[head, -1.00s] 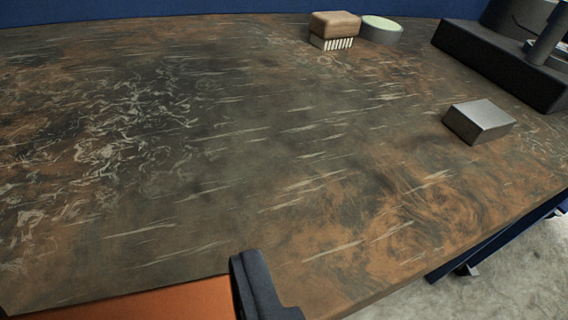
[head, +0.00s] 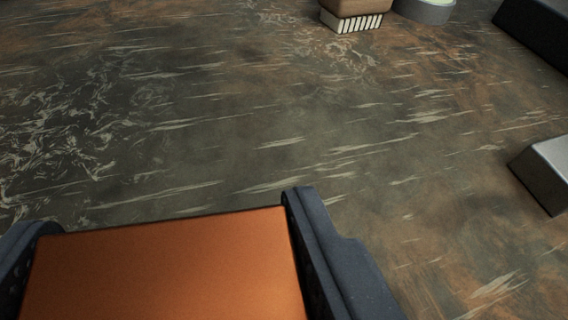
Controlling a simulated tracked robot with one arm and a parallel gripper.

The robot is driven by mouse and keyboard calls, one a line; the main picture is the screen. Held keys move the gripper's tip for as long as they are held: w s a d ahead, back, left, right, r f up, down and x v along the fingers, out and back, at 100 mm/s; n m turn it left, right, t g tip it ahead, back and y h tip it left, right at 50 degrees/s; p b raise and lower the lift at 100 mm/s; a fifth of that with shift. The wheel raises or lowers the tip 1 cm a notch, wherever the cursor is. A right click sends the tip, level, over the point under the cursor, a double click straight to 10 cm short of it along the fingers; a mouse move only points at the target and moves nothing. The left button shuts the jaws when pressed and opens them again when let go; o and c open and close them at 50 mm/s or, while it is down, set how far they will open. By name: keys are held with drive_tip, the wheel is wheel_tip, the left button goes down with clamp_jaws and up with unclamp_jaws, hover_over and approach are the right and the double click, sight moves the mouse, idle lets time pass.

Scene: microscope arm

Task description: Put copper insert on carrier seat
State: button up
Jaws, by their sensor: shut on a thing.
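The copper insert (head: 165,268) is a flat-topped orange block at the lower left of the head view. My gripper (head: 165,225) is shut on it, with one dark finger on its left side and one on its right. The insert's lower part is out of frame, and its height above the table cannot be told. I cannot identify the carrier seat for certain in this view.
The mottled brown table (head: 250,140) is clear ahead. A wooden brush (head: 352,15) with pale bristles stands at the back, beside a grey round dish (head: 425,10). A grey metal block (head: 545,172) sits at the right. A black base (head: 538,28) is at the upper right.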

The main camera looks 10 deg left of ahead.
sight(234, 254)
drive_tip(key=shift+w+d+f, duration=0.1)
drive_tip(key=shift+w+d, duration=0.1)
drive_tip(key=shift+w, duration=1.05)
wheel_tip(234, 254, down, 2)
drive_tip(key=shift+w+f+b, duration=0.1)
drive_tip(key=shift+f+b, duration=0.1)
drive_tip(key=shift+b, duration=0.6)
drive_tip(key=shift+f+p, duration=0.3)
drive_tip(key=shift+f, duration=0.15)
drive_tip(key=o, duration=1.4)
drive_tip(key=shift+f, duration=0.1)
drive_tip(key=shift+f+b, duration=0.1)
drive_tip(key=shift+b, duration=0.6)
drive_tip(key=shift+p+v, duration=2.2)
drive_tip(key=shift+v, duration=4.85)
